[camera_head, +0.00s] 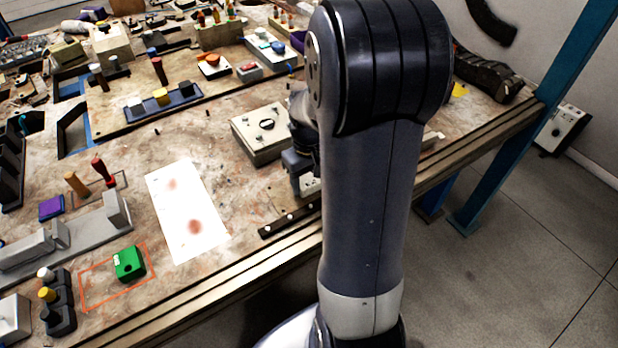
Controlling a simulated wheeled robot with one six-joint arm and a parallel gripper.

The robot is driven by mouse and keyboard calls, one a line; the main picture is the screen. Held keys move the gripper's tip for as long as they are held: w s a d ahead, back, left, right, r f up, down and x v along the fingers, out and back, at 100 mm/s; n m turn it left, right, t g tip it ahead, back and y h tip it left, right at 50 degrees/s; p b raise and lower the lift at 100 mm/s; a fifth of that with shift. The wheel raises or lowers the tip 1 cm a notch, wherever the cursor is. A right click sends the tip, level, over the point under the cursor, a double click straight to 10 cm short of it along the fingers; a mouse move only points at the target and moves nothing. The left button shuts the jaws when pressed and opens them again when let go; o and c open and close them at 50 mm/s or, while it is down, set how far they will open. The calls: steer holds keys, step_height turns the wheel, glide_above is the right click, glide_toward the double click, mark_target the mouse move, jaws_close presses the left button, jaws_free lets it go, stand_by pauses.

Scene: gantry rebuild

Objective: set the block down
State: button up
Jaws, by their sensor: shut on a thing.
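My gripper (303,178) is partly hidden behind my own arm, beside the grey box with a black knob (262,133). It is shut on a block, of which only a pale bit (310,185) seems to show at its lower end. I cannot make out the block's full shape or whether it touches the table. A green block (129,263) sits apart at the lower left, within an orange outline (97,305) on the worktable.
The worktable (225,270) is crowded at the back and left. A white sheet with reddish spots (180,222) lies in the middle. A dark strip (289,219) lies near the front edge. A purple block (51,208) and handled tools stand at left.

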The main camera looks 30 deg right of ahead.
mark_target(309, 180)
steer(key=shift+f, duration=0.15)
steer(key=o, duration=1.1)
step_height(309, 180, up, 12)
steer(key=shift+r+p, duration=0.2)
steer(key=shift+p, duration=0.15)
steer(key=shift+o, duration=0.3)
